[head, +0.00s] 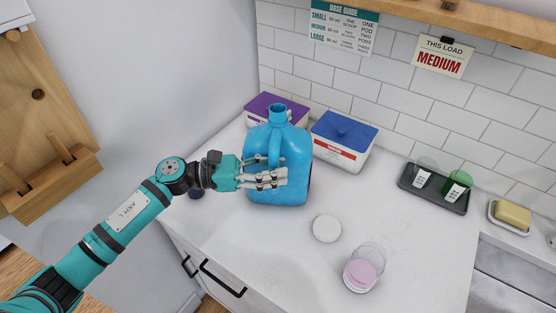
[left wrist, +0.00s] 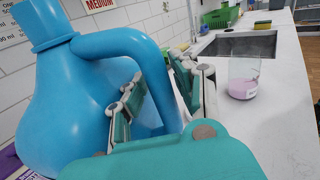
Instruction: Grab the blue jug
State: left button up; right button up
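The blue jug (head: 292,180) stands upright on the white counter, with its neck up and its loop handle facing my left arm. In the left wrist view the jug (left wrist: 62,105) fills the left side, and its handle (left wrist: 135,48) arches down between my fingers. My left gripper (head: 270,179) reaches in from the left at the handle. Its fingers in the left wrist view (left wrist: 157,95) lie on both sides of the handle and look closed in on it; the exact contact is partly hidden. My right gripper is not in view.
A purple-lidded box (head: 262,104) and a blue-lidded box (head: 343,148) stand behind the jug. A white disc (head: 326,228) and a clear cup with pink contents (head: 360,274) are on the counter in front. A dark tray (head: 433,193) and soap dish (head: 511,217) are farther right.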

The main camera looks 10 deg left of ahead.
pick_arm(q)
jog(key=shift+c, duration=0.4)
jog(key=shift+a, duration=0.1)
grip_shut()
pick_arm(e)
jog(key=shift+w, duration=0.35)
pick_arm(q)
jog(key=shift+r, duration=0.15)
